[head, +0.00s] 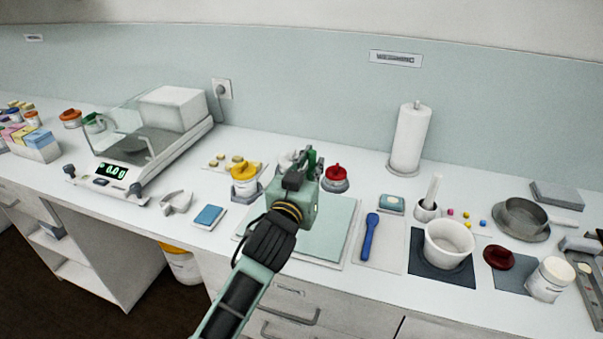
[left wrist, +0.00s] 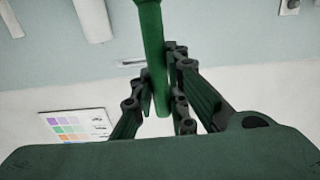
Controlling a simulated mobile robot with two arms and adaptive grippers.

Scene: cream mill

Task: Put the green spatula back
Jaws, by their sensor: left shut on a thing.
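My left gripper (head: 308,168) is over the back part of the pale green mat (head: 335,243), in front of the wall. It is shut on the green spatula (left wrist: 151,45), whose green shaft stands between the fingers in the left wrist view and runs out of the top of the picture. In the head view the gripper hides most of the spatula; only a bit of green shows by the fingers. A blue spatula (head: 370,236) lies on a white mat (head: 377,260) to the right. My right gripper is not in view.
A balance (head: 150,150) stands at left. A yellow-lidded jar (head: 244,180) and a red-lidded jar (head: 336,178) stand near my gripper. A white bowl (head: 448,243), a mortar (head: 428,208), a pan (head: 521,217) and a paper roll (head: 410,140) are at right.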

